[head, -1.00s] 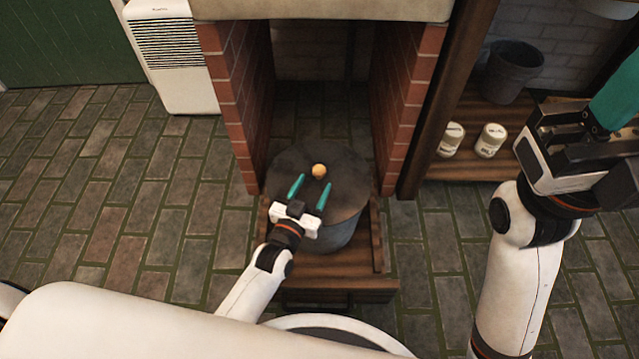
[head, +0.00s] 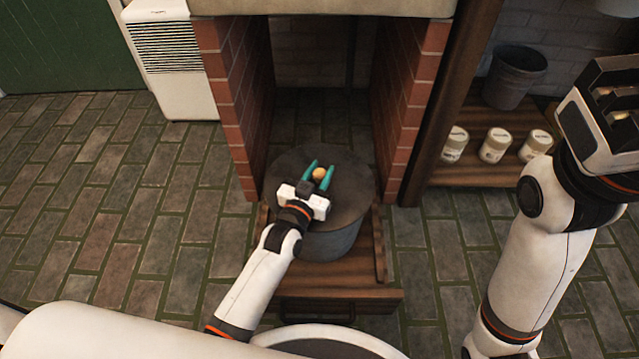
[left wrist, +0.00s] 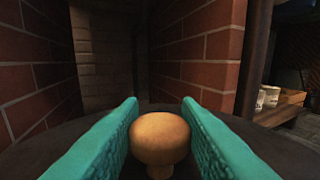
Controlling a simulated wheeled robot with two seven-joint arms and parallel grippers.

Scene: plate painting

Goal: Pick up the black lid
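The black lid (head: 344,205) is a dark round disc on top of a grey pot (head: 334,243). Its small tan knob (head: 319,173) stands up near the middle. My left gripper (head: 318,172) is over the lid with its two teal fingers open, one on each side of the knob. In the left wrist view the knob (left wrist: 160,138) sits between the fingers, with a small gap on each side. My right gripper (head: 625,95) is raised at the right edge, partly cut off by the frame, and its fingers cannot be made out.
The pot stands on a wooden drawer-like base (head: 340,290) in front of a niche between brick walls (head: 232,100). A shelf at right holds a dark bucket (head: 514,76) and white jars (head: 494,146). A white heater (head: 172,62) stands at back left.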

